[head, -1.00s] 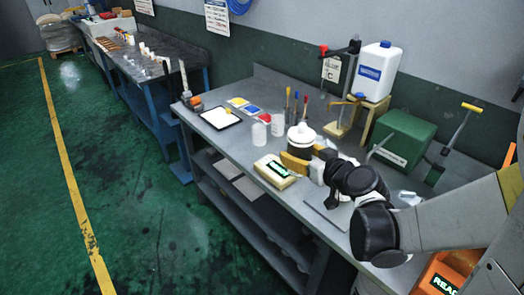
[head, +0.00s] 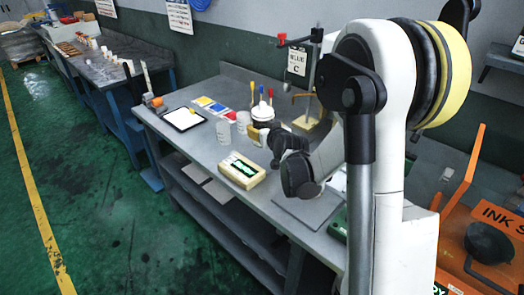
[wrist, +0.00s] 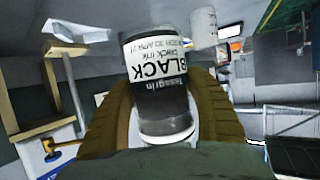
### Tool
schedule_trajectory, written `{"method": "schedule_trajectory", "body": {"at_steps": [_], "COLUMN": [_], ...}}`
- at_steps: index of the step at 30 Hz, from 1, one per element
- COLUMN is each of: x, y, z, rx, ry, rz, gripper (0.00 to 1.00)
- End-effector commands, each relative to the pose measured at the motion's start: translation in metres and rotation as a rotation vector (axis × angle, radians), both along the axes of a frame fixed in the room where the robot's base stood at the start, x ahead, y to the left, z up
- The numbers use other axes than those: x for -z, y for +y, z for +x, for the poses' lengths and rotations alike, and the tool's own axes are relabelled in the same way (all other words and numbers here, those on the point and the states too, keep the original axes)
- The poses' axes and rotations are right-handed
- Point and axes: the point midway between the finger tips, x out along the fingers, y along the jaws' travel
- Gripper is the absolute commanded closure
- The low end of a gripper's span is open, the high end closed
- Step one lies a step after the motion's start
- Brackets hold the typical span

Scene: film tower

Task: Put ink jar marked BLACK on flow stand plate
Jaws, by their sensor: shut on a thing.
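My gripper (head: 270,132) is shut on a jar (head: 262,112) with a white lid, above the middle of the bench. Much of the jar is hidden by the gripper in the head view. In the wrist view, the jar (wrist: 157,75) stands between two tan finger pads, its white label reading BLACK and appearing upside down. A wooden-based stand (head: 306,122) with an upright rod and a red-tipped arm is behind the gripper, near a card reading BLUE C. I cannot tell which surface is the flow stand plate.
An orange stand marked INK S (head: 495,213) is at right. My arm blocks the bench's right part.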

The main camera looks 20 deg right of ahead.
Motion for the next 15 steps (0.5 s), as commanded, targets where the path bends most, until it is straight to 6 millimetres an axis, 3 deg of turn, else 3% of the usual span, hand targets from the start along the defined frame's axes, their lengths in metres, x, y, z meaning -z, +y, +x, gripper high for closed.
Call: {"method": "schedule_trajectory", "body": {"at_steps": [1, 3, 12, 15], "x": [0.015, 0.025, 0.062, 0.066], "y": [0.000, 0.000, 0.000, 0.000], "z": [0.000, 0.000, 0.000, 0.000], "rx": [0.000, 0.000, -0.001, -0.001], "ry": [-0.001, -0.001, -0.001, -0.001], "rz": [0.000, 0.000, 0.000, 0.000], "gripper": [0.79, 0.79, 0.79, 0.79]}}
